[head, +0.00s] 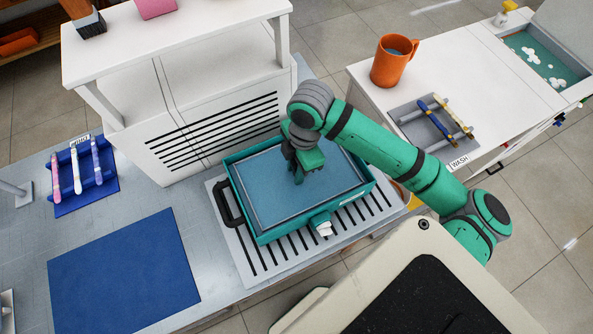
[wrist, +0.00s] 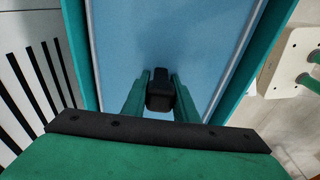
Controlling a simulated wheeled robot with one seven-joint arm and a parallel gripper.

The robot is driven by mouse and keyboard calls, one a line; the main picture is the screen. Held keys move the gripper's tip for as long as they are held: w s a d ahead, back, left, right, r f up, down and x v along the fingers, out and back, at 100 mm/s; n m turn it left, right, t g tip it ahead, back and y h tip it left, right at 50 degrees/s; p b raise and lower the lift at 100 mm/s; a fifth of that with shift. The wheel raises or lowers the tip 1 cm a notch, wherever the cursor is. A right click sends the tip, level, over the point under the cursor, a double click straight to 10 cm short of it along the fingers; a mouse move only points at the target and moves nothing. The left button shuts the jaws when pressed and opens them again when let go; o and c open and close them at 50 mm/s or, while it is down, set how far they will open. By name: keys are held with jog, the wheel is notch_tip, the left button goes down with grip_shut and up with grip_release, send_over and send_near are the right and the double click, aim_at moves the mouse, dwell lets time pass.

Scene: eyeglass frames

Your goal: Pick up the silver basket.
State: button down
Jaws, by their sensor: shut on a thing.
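A teal tank (head: 270,235) with a thin silver rim (head: 262,222) inside its walls holds a flat blue surface (head: 265,185). No separate silver basket stands out; I cannot tell whether the silver rim belongs to one. My gripper (head: 297,176) points down over the middle of the tank. In the wrist view, its two teal fingers (wrist: 160,85) are shut on a small black block (wrist: 160,98) above the blue surface. What the block is attached to is hidden. The blue surface and silver rim (wrist: 97,60) also show there.
The tank stands on a slotted grate (head: 240,262), with a black handle (head: 228,203) at its left. A white shelf unit (head: 190,75) rises behind. Blue mat (head: 125,275) and pen-like pieces on a blue rack (head: 98,196) lie left. An orange mug (head: 392,62) and grey tray (head: 410,125) are right.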

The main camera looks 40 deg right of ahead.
notch_tip(320, 180, up, 17)
jog(key=shift+r, duration=0.2)
jog(key=shift+w, duration=0.15)
dwell(0.3)
